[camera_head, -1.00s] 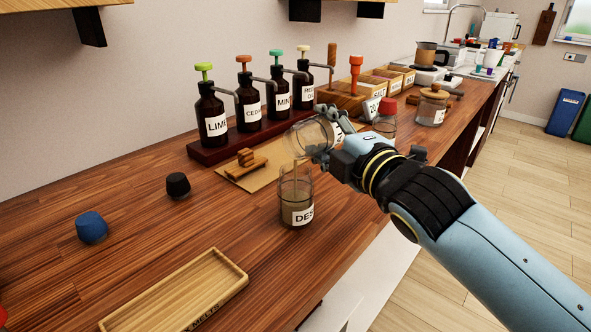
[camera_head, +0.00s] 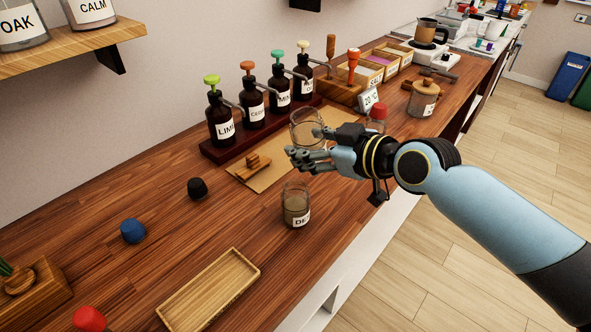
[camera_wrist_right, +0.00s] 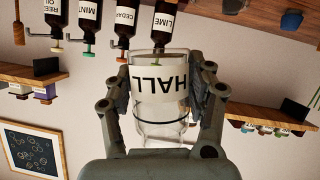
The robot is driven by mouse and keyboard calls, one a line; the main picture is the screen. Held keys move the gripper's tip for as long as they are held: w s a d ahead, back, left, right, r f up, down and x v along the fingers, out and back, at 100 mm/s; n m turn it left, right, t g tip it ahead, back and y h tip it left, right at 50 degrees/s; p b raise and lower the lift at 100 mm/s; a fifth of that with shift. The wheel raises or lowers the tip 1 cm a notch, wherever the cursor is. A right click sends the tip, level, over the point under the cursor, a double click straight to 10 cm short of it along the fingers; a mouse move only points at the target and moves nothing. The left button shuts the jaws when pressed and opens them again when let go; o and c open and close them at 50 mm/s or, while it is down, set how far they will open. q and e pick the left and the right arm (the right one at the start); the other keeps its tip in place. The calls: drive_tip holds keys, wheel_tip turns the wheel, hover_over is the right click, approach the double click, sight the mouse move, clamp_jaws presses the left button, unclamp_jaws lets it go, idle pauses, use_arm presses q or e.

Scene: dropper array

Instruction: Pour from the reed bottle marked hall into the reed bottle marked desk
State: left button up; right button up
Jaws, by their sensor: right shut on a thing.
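The hall bottle (camera_head: 306,128) is clear glass and looks empty. Its HALL label shows in the right wrist view (camera_wrist_right: 160,84). My right gripper (camera_head: 312,155) is shut on it and holds it roughly upright in the air, behind and above the desk bottle. The fingers cover its lower part in the head view. The desk bottle (camera_head: 296,204) stands upright and open on the counter, with brownish liquid inside and a partly visible label. It is apart from the gripper. My left gripper is not in view.
A rack of pump bottles (camera_head: 222,120) stands behind, with a small wooden stand (camera_head: 253,166) on a mat. A red-capped bottle (camera_head: 376,120) is beside my right wrist. Black (camera_head: 197,188) and blue (camera_head: 132,231) stoppers and an empty wooden tray (camera_head: 254,268) lie left and in front.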

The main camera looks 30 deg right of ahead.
sight(323, 128)
drive_tip(key=shift+a+r+b, duration=0.1)
drive_tip(key=shift+r+b, duration=0.4)
drive_tip(key=shift+r+p, duration=1.3)
drive_tip(key=shift+r, duration=0.3)
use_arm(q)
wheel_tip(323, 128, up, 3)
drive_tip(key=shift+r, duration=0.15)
use_arm(e)
drive_tip(key=shift+f, duration=0.1)
